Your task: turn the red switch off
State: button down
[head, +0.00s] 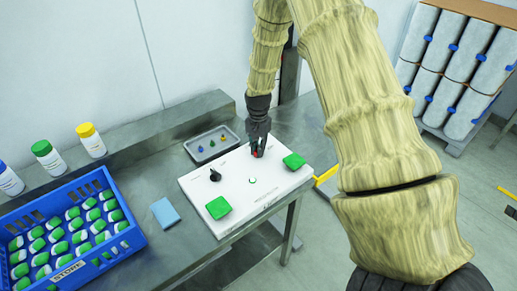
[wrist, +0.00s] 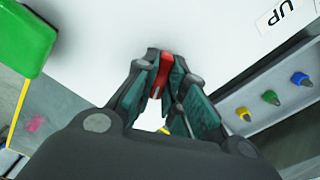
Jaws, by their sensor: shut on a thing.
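The red switch (wrist: 166,58) stands on the white panel (head: 213,196) and shows between my fingertips in the wrist view. My gripper (wrist: 163,72) is shut on it, with a finger on each side. In the head view my gripper (head: 257,151) points down at the panel's far right part, and only a little red shows between the fingers. The fingers hide much of the switch, and I cannot tell which position it is in.
A black switch (head: 215,175) and green pads (head: 219,207) (head: 294,161) are on the panel. A grey tray (head: 190,155) with small coloured pieces lies behind it. A blue sponge (head: 165,213), a blue crate (head: 128,238) and several bottles (head: 47,158) are to the left.

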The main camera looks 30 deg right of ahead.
jog(key=n, duration=0.6)
jog(key=shift+b, duration=0.4)
jog(key=n, duration=0.6)
dwell(0.3)
jog(key=c, duration=1.5)
grip_release()
jog(key=shift+r, duration=0.1)
notch_tip(320, 180, up, 12)
jog(key=shift+f, duration=0.1)
